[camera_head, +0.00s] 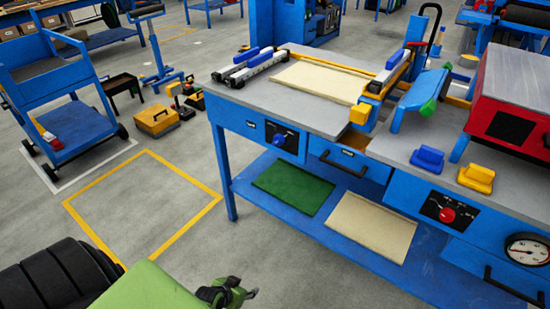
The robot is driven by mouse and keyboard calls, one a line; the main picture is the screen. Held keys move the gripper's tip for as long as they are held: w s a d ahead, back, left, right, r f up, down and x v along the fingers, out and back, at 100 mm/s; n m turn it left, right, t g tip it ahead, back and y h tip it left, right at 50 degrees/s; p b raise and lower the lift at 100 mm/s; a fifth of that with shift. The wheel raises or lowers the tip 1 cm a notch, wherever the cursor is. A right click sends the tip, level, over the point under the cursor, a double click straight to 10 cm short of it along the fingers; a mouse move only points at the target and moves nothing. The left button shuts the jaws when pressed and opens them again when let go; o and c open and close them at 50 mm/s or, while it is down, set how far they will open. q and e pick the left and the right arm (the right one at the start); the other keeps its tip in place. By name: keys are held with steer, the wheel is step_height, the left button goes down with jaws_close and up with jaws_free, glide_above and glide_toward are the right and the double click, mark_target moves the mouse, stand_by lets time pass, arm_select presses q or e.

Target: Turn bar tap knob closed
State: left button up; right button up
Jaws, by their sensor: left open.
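A red knob (447,214) sits on a dark plate on the front of the blue workbench, left of a round white pressure gauge (527,249). A blue knob (279,139) sits on another dark plate on the bench's left front. The frame does not label which one is the bar tap knob. My left gripper (247,293) is at the bottom middle, at the end of my green arm, open and apart from both knobs. Its fingers are small and partly cut off by the angle. My right gripper is out of view.
The workbench (320,112) carries a pale panel (320,81), a red box (508,90) and blue and yellow blocks. Its lower shelf holds a green sheet (293,187) and a cream sheet (371,226). A blue cart (66,118) stands left. The yellow-outlined floor is clear.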

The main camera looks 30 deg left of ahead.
arm_select(q)
steer(key=w+a+r+t+b, duration=0.35)
steer(key=w+a+r, duration=0.25)
steer(key=w+r, duration=0.4)
steer(key=m+t+h+b, duration=0.1)
steer(key=m+t+b, duration=0.1)
steer(key=t+b, duration=0.65)
glide_toward(275, 144)
steer(key=shift+g, duration=0.5)
steer(key=w, duration=0.6)
steer(key=w+r, duration=0.1)
steer(key=w, duration=0.2)
steer(key=shift+d, duration=0.1)
steer(key=shift+w, duration=0.5)
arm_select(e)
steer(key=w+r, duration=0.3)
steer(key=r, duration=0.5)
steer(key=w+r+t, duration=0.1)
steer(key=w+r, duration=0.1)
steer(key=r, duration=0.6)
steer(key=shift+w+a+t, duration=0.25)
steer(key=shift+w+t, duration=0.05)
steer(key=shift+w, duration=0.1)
arm_select(q)
steer(key=c, duration=1.1)
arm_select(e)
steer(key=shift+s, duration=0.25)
